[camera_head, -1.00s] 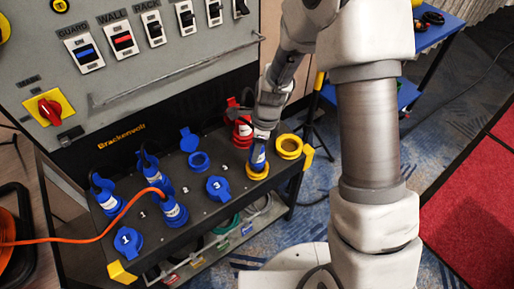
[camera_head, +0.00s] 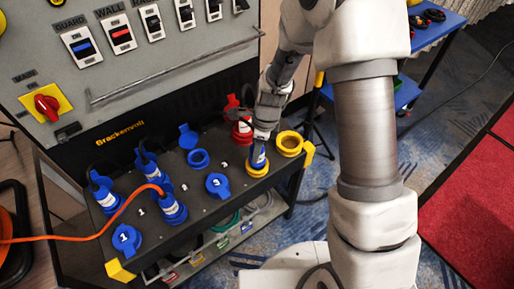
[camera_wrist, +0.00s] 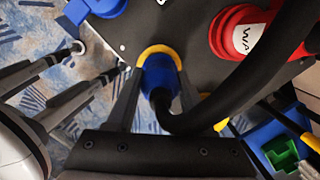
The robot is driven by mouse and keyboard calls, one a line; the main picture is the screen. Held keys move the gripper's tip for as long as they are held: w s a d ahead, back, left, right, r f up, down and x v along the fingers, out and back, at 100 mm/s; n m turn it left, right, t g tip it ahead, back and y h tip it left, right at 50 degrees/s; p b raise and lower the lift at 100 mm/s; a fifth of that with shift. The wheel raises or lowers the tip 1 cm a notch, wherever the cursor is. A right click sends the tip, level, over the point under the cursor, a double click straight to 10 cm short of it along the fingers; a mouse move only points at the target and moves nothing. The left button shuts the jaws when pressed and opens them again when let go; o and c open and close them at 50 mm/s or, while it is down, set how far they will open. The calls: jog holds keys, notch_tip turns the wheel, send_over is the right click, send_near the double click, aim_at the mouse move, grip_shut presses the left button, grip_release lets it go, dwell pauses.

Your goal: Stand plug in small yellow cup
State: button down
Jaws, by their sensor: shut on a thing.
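A blue plug (camera_head: 259,157) with a white label stands roughly upright at the small yellow cup (camera_head: 257,170) on the dark shelf's right part. The cup's rim shows around the plug's lower end. My gripper (camera_head: 261,138) is shut on the plug from above. In the wrist view the blue plug (camera_wrist: 160,77) sits between my fingers, with its black cable curving away to the right. The yellow rim (camera_wrist: 157,50) shows as an arc beyond it. How deep the plug sits in the cup is hidden.
A larger yellow cup (camera_head: 289,143) stands close on the right and a red plug (camera_head: 241,130) close behind. Blue sockets (camera_head: 199,158) and several blue plugs stand to the left. An orange cable (camera_head: 85,238) crosses the left side. The switch panel rises behind.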

jog(key=shift+f+b, duration=0.35)
jog(key=shift+f, duration=0.25)
grip_release()
dwell(0.4)
jog(key=shift+r, duration=0.2)
jog(key=shift+r+p, duration=2.65)
jog(key=shift+r, duration=0.2)
